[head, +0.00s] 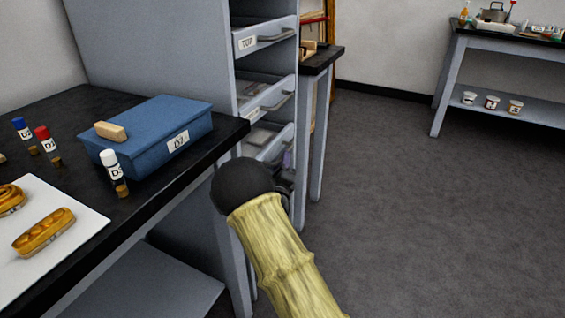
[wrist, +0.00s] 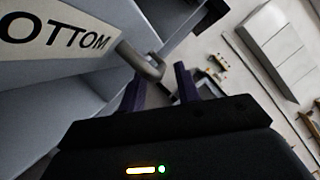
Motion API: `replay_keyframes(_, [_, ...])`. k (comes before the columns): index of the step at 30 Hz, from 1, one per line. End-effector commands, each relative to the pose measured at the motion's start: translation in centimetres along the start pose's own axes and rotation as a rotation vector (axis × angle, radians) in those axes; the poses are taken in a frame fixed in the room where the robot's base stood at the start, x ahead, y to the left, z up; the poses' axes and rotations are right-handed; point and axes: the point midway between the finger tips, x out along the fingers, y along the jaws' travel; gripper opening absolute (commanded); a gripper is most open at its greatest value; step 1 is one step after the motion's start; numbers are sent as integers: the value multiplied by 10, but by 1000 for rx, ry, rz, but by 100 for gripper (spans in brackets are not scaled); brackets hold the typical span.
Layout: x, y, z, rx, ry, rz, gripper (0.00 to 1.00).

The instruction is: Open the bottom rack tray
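The bottom tray's pale front (wrist: 60,75), marked "OTTOM" in the visible part of its label, fills the left of the wrist view. Its grey bar handle (wrist: 145,62) sticks out at the label's right end. My gripper (wrist: 158,82) is open, its two dark purple fingers apart, with the handle's rounded end close to and between the fingertips. I cannot tell whether they touch. In the head view the grey rack (head: 165,45) holds stacked trays, including one marked "TOP" (head: 265,40). My dark wrist covers the lower part of the rack, so the bottom front is largely hidden there.
A black-topped table (head: 95,255) with a blue box (head: 150,140) and small vials stands left of my arm. A narrow dark-topped table (head: 322,60) stands just right of the rack. The grey floor (head: 420,210) to the right is clear.

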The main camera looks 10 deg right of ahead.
Motion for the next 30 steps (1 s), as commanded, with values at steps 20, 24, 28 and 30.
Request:
replay_keyframes(20, [16,0,0,0,0,1,0])
replay_keyframes(24, [16,0,0,0,0,1,0])
replay_keyframes(28, [16,0,0,1,-1,2,0])
replay_keyframes(30, [14,0,0,2,-3,4,0])
